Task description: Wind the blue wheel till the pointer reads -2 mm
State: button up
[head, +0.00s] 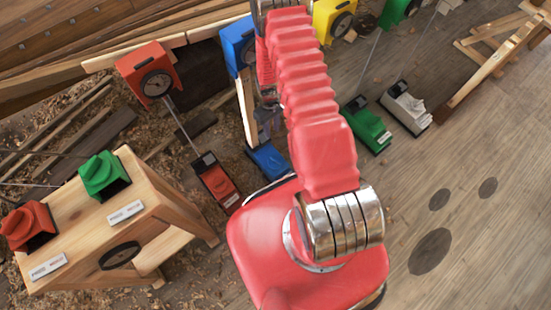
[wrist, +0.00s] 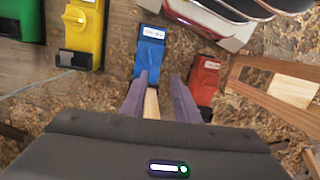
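A blue box with a dark dial (head: 238,45) stands at the top centre of the head view, partly hidden by my red arm. A pale wooden post runs from it down to a blue base (head: 267,160). The blue base also shows in the wrist view (wrist: 150,55), with a white label. I cannot make out a blue wheel or read the pointer. My gripper (wrist: 160,82) is open, its two purple-grey fingers apart near the blue base. A pale wooden strip (wrist: 151,104) shows between them; contact cannot be told.
A red dial box (head: 148,73) and red base (head: 215,180) stand left of the blue ones. Yellow (head: 333,20) and green (head: 367,125) units stand right. A wooden bench (head: 155,190) is at left. The plank floor at right is mostly clear.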

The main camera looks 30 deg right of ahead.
jog(key=s+a+r+m+t, duration=0.1)
jog(key=a+r, duration=0.2)
jog(key=r, duration=1.6)
jog(key=s+a+r+m+t, duration=0.1)
jog(key=a+r+t, duration=0.1)
jog(key=r, duration=1.8)
jog(key=s+a+r+t, duration=0.2)
jog(key=s+r, duration=0.6)
jog(key=r, duration=0.1)
jog(key=s+a+r+m+t, duration=0.1)
jog(key=s+a+r+t, duration=0.1)
jog(key=s+r, duration=0.6)
jog(key=shift+a+r, duration=0.45)
jog(key=shift+a, duration=0.2)
jog(key=shift+s, duration=0.1)
